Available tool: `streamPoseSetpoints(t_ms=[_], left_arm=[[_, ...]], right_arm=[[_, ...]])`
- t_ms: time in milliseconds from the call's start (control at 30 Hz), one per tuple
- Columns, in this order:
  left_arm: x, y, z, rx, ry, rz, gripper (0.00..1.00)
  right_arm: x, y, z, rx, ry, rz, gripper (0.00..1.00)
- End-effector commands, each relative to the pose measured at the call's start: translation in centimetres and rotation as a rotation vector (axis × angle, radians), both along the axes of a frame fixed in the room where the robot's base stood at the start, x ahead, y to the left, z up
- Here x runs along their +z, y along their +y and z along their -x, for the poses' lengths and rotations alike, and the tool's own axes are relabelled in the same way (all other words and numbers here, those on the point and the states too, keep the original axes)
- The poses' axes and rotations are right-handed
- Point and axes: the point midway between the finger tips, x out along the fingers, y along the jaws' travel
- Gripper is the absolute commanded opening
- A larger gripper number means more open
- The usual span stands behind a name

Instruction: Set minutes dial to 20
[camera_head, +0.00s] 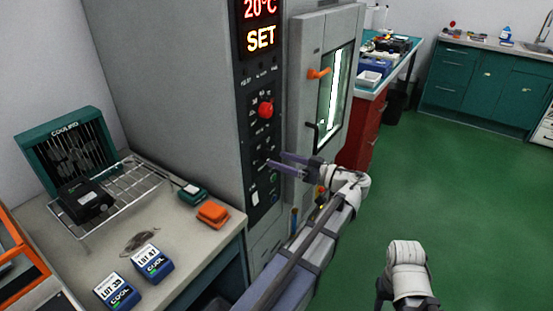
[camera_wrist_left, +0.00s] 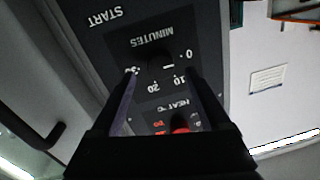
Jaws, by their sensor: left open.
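The black minutes dial (camera_wrist_left: 158,62) is on the dark control panel, upside down in the left wrist view, with 0, 10, 20 and 30 printed around it. A short pale mark on it seems to point to the side of 0 and 10; its exact reading is unclear. My left gripper (camera_wrist_left: 163,76) is open, its fingertips on either side of the dial; I cannot tell whether they touch it. In the head view my left gripper (camera_head: 276,159) reaches the lower panel, where the dial is hard to make out. My right gripper is not visible.
A red heat knob (camera_head: 266,109) sits above on the panel, below a lit display (camera_head: 261,25). The chamber door (camera_head: 325,85) with an orange handle is right of the panel. A bench (camera_head: 190,245) with a wire rack, an orange block and blue lot boxes stands left.

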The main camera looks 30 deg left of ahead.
Motion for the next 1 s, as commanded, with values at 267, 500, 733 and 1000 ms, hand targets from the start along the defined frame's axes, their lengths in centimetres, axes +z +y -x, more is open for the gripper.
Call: streamPoseSetpoints(t_ms=[267, 500, 733, 1000], left_arm=[[0.0, 2.4, 0.0, 0.000, 0.001, 0.001, 0.80], [0.0, 2.6, 0.0, -0.001, 0.001, 0.001, 0.80], [0.0, 2.5, 0.0, -0.001, 0.001, 0.001, 0.60], [0.0, 2.5, 0.0, -0.001, 0.001, 0.001, 0.30]], right_arm=[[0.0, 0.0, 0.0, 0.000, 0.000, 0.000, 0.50], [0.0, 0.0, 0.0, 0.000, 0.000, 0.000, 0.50], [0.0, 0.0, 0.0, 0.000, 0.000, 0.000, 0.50], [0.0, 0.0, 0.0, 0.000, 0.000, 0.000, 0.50]])
